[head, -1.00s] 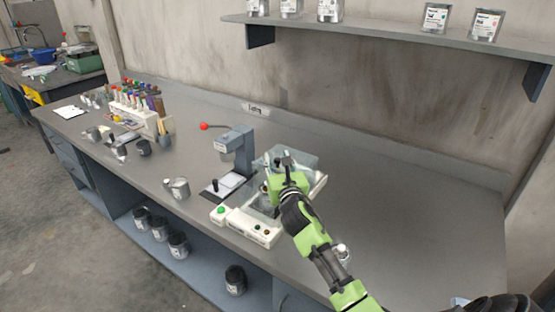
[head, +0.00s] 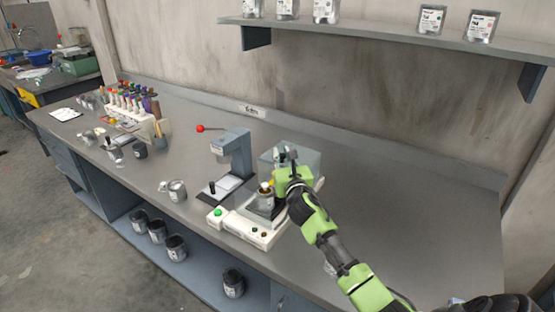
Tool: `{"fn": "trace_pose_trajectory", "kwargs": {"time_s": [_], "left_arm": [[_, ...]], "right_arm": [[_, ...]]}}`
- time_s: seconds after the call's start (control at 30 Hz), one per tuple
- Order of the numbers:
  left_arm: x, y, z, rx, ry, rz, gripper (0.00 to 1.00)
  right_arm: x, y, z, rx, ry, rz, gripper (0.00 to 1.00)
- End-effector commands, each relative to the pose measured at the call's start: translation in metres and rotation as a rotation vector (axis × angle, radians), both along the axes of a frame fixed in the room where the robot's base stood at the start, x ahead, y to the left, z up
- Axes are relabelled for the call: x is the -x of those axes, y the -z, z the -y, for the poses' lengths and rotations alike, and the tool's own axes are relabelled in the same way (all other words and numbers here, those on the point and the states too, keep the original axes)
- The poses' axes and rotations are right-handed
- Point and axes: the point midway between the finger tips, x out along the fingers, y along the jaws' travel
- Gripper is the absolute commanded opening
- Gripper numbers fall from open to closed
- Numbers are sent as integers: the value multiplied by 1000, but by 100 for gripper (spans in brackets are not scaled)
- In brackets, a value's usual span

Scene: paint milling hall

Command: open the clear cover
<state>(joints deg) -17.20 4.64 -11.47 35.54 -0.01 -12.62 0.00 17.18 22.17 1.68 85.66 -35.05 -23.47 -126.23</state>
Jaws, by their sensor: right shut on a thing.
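The white machine (head: 248,229) stands on the bench, with a green button on its front left. Its clear cover (head: 309,160) is tilted up toward the back, and the front of the machine is uncovered. A small metal can (head: 264,201) with something yellow at its top shows in the machine's open middle. My right gripper (head: 284,160) is at the cover's front side, shut on the cover. Its fingertips are small here, and the exact grip spot is partly hidden by the green gripper body. My left gripper is out of view.
A grey press (head: 234,150) with a red-knobbed lever stands just left of the machine. A metal cup (head: 174,190) is left of it. A bottle rack (head: 135,118) stands at the far left. The bench (head: 400,215) is clear on the right.

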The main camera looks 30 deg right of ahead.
Motion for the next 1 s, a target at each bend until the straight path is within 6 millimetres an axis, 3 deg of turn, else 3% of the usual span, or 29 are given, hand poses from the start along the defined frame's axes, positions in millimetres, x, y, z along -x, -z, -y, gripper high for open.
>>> {"fn": "trace_pose_trajectory", "kwargs": {"time_s": [0.2, 0.23, 0.3, 0.73, 1.0], "left_arm": [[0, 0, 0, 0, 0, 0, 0], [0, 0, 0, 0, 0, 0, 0], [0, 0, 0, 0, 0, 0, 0], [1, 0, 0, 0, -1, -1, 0], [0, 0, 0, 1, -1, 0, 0]], "right_arm": [[0, 3, -2, -3, -3, -3, 0], [0, 3, -2, -3, -3, -3, 20], [0, 3, -2, -3, -3, -3, 33], [5, 3, -4, -2, -2, -3, 33], [44, 4, -20, 0, -5, -5, 33]]}}
